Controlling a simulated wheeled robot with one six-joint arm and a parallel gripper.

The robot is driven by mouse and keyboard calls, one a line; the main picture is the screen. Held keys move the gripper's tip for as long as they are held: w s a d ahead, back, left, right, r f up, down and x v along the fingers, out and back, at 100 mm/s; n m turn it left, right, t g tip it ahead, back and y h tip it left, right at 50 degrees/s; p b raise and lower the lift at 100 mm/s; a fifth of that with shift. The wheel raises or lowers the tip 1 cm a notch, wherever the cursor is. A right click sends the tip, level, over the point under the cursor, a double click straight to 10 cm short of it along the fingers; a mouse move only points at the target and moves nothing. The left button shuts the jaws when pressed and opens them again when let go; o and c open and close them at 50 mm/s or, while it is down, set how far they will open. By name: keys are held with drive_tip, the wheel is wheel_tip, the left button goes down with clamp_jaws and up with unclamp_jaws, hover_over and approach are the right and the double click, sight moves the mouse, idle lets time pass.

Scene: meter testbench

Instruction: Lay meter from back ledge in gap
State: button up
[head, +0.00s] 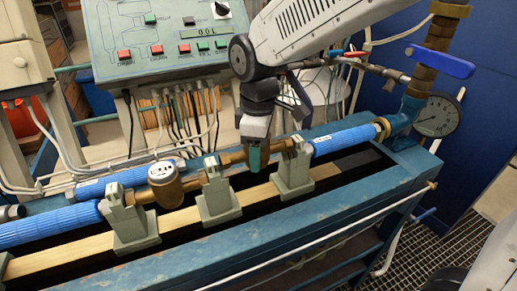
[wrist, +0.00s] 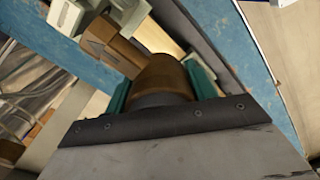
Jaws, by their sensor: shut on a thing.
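My gripper (head: 254,157) points down over the bench, between the middle grey support (head: 218,202) and the right grey support (head: 294,172). Its teal fingers are shut on a brass meter (head: 232,158), whose ends show on both sides of the fingers, roughly in line with the pipe row. In the wrist view the meter's round brass body (wrist: 163,75) sits between the fingers, with an arrow-marked brass block (wrist: 108,45) beyond. I cannot tell whether the meter rests on the supports. The gap below is partly hidden by gripper and meter.
Another brass meter with a white dial (head: 163,172) stands between the left grey support (head: 132,225) and the middle one. Blue pipes (head: 345,138) continue the row. A control panel (head: 158,40) stands behind; a pressure gauge (head: 437,116) and valve are at the right.

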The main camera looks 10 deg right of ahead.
drive_tip(key=shift+f, duration=0.3)
idle(0.4)
drive_tip(key=shift+f, duration=1.2)
drive_tip(key=shift+f, duration=0.35)
idle(0.3)
drive_tip(key=o, duration=1.6)
drive_tip(key=shift+r, duration=5.35)
